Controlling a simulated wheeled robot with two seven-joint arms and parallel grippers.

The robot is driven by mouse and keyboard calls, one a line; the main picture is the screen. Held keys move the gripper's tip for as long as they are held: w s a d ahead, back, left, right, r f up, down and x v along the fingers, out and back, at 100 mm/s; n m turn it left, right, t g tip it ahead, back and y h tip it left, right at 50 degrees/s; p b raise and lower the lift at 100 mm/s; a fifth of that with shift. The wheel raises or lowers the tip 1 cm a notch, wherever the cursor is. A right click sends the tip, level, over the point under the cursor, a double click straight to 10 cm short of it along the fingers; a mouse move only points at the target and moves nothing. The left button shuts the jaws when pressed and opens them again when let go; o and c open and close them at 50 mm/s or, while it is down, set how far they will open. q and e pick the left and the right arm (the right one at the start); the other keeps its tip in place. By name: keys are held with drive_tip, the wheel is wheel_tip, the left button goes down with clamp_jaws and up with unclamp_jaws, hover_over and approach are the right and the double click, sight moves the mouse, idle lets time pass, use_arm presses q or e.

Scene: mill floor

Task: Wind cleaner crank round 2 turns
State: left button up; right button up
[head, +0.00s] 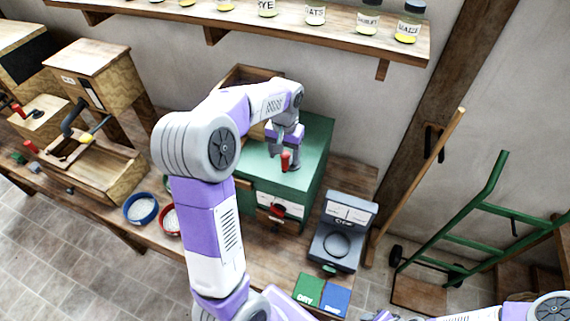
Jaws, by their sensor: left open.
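The cleaner looks to be the green cabinet (312,150) on the bench, with a wooden hopper (243,76) at its back. A red crank knob (285,162) stands upright over its green top; the rest of the crank is hidden or too small to make out. My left gripper (287,152) points down at the knob, with its open fingers at or just above the knob's upper end. I cannot tell whether they touch it. My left arm hides the cabinet's left side. Only a small part of my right gripper (382,316) shows at the bottom edge.
A grey scale (342,238) stands right of the cabinet, with green (309,289) and blue (336,297) cards in front. Blue (141,208) and red (170,219) bowls sit left. A shelf of jars (340,22) hangs above. A green hand truck (470,240) stands right.

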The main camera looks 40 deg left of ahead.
use_arm(q)
wheel_tip(320, 180, up, 5)
drive_tip(key=p, duration=0.4)
drive_tip(key=shift+r, duration=0.15)
drive_tip(key=shift+r+p, duration=0.35)
drive_tip(key=shift+r, duration=1.5)
